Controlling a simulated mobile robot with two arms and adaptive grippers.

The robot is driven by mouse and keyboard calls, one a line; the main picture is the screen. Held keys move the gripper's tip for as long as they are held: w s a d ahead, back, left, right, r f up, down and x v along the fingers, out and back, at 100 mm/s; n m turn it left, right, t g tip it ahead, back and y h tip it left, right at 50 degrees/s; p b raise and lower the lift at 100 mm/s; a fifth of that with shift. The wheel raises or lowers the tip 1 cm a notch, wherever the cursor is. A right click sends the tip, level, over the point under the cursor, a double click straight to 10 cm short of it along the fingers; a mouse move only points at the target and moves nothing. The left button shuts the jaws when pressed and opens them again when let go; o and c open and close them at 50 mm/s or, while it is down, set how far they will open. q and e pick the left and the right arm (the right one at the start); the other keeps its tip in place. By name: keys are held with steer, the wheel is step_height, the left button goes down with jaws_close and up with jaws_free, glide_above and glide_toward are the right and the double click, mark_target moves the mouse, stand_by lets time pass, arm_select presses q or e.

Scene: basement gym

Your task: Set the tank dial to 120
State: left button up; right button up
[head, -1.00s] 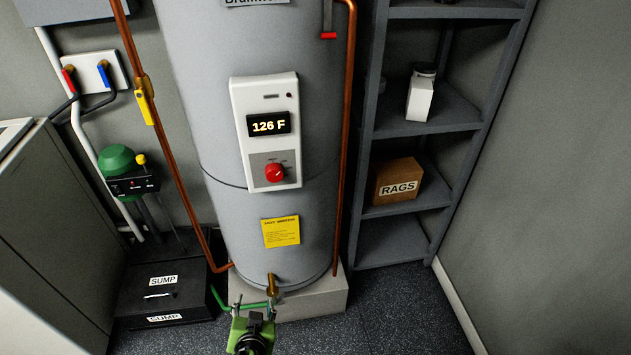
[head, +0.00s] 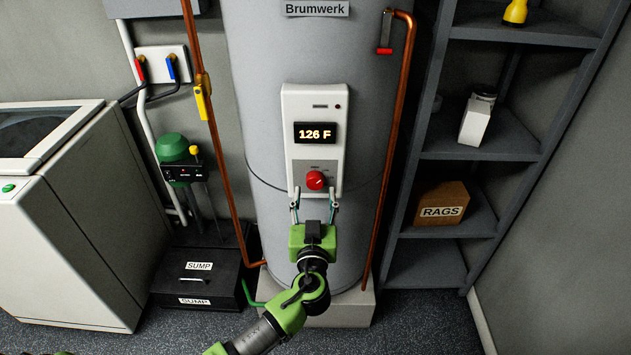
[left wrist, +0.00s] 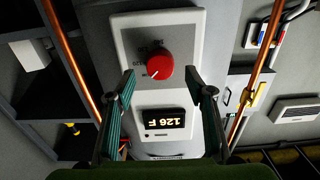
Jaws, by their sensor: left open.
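The tank (head: 262,100) is a tall grey cylinder with a white control panel (head: 329,103) on its front. The panel's display (head: 315,133) reads 126 F. Below it is the red dial (head: 316,180), which also shows in the left wrist view (left wrist: 160,64) with a white pointer mark. My left gripper (head: 314,203) is open just below the dial, its fingers spread to either side. In the left wrist view the gripper (left wrist: 163,80) is empty and the dial sits beyond and between the fingertips, apparently untouched. My right gripper does not show.
Copper pipes (head: 214,150) run along both sides of the tank. A white washer-like cabinet (head: 75,240) and black sump box (head: 198,277) stand at left. Grey shelves (head: 490,140) with a rags box (head: 443,204) stand at right.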

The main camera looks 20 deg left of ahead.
mark_target(315, 185)
arm_select(q)
steer(key=shift+p+x, duration=0.4)
steer(key=shift+x, duration=1.75)
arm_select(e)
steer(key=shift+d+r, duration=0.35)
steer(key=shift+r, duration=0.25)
arm_select(q)
steer(key=c, duration=1.1)
steer(key=shift+f, duration=0.1)
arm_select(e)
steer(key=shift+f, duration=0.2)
